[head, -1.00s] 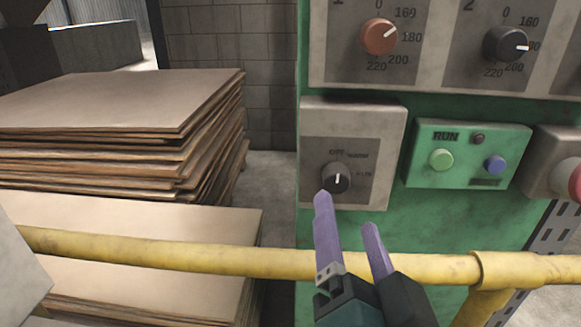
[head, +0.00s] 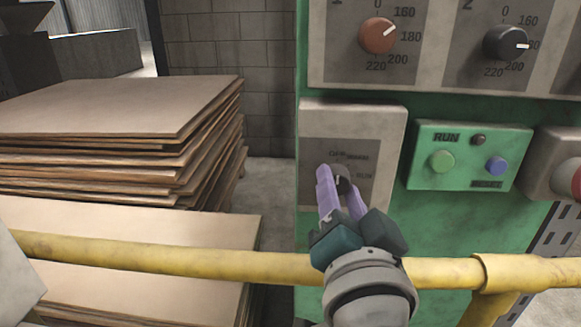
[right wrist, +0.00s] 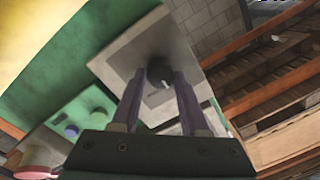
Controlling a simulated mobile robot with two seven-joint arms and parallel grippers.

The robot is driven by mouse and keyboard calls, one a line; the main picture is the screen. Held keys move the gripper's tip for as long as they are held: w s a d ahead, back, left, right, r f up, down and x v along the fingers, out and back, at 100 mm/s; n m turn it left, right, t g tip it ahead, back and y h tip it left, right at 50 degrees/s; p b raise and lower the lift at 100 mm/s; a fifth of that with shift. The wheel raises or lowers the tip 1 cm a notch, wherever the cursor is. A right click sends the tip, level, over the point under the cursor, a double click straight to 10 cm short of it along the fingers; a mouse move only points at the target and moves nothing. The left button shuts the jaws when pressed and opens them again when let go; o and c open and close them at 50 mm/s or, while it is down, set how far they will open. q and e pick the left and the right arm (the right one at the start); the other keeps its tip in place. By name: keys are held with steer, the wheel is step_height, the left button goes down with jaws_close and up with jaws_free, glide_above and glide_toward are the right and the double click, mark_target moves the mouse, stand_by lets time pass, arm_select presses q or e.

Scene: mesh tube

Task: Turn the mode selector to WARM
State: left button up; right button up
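The mode selector is a small dark knob (head: 343,180) on a grey plate (head: 385,130), with OFF, WARM and RUN around it. Its white pointer mark, partly hidden by my fingers, looks roughly upright, toward OFF. My right gripper (head: 339,179) has its two purple fingers at the knob, one on each side. In the right wrist view the knob (right wrist: 159,72) sits between the fingertips (right wrist: 159,75). The fingers look apart with the knob between them; firm contact is not clear. My left gripper is not in view.
A yellow rail (head: 220,262) crosses in front of the green cabinet (head: 440,232), below the selector. A green RUN/RESET box (head: 468,143) and a red button (head: 576,180) are to the right. Two dials (head: 379,36) (head: 506,43) are above. Stacked boards (head: 110,105) stand left.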

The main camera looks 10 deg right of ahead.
jaws_close()
steer(key=shift+m, duration=0.3)
steer(key=m+b, duration=0.1)
steer(key=m, duration=0.2)
steer(key=shift+f+m, duration=0.15)
steer(key=shift+m, duration=0.15)
steer(key=m+b, duration=0.1)
steer(key=m, duration=0.2)
steer(key=shift+m, duration=0.3)
steer(key=shift+m+t, duration=0.3)
steer(key=shift+m, duration=0.2)
steer(key=o, duration=0.5)
jaws_free()
